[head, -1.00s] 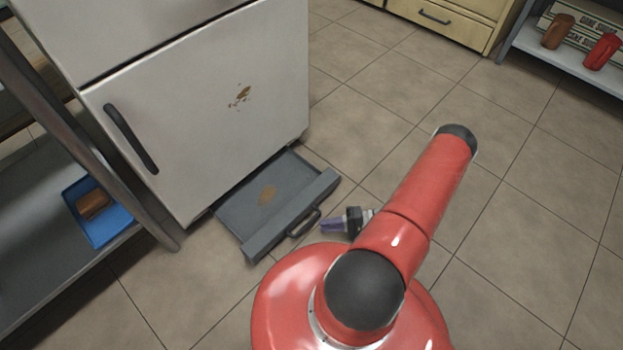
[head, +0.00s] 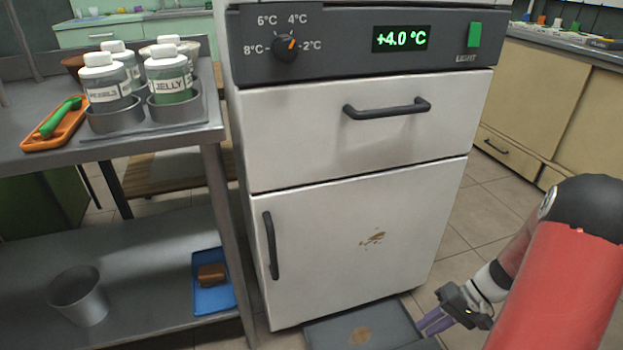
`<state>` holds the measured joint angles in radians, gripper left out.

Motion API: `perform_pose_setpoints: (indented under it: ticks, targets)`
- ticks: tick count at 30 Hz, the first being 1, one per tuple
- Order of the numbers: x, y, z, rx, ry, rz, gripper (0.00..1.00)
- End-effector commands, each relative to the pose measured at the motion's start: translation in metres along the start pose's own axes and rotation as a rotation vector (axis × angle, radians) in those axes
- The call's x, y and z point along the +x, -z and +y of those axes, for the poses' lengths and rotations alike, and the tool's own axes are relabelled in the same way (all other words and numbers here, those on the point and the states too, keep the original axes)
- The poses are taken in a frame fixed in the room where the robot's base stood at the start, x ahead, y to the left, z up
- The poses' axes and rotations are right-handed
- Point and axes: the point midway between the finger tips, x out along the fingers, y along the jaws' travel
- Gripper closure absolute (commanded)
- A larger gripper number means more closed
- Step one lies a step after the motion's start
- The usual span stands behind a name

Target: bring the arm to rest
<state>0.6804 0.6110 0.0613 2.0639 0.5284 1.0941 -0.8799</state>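My arm, red with a dark joint, comes in at the right of the head view. My gripper (head: 437,320) is low at the lower right, in front of the white fridge cabinet, with its purple-grey fingers pointing left. The fingertips are close above or beside the right part of the grey pull-out tray (head: 340,334) at the floor. They are small and seen from the side, so I cannot tell whether they are apart. I see no object in them.
The fridge's lower door (head: 340,240) and upper drawer (head: 300,140) are shut. A steel table (head: 190,133) at left bears jars and an orange tray (head: 55,135). Its lower shelf holds a grey cup (head: 78,297) and a blue tray (head: 212,292). Beige cabinets (head: 540,90) stand right.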

Motion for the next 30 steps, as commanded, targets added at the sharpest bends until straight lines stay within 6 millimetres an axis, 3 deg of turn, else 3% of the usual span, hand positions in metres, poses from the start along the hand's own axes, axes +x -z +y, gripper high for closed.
perform_pose_setpoints:
  ticks: [1,3,8,15,21,30]
  targets:
    - [-0.016,-0.004,-0.025,-0.024,-0.064,0.004,0.78]
    - [-0.031,-0.012,-0.051,-0.042,-0.147,0.011,0.78]
    - [-0.06,-0.035,-0.11,-0.087,-0.322,0.062,0.78]
    - [-0.095,-0.083,-0.186,-0.164,-0.533,0.214,0.78]
    - [-0.117,-0.129,-0.234,-0.236,-0.641,0.395,0.78]
    - [-0.134,-0.175,-0.265,-0.304,-0.677,0.611,0.78]
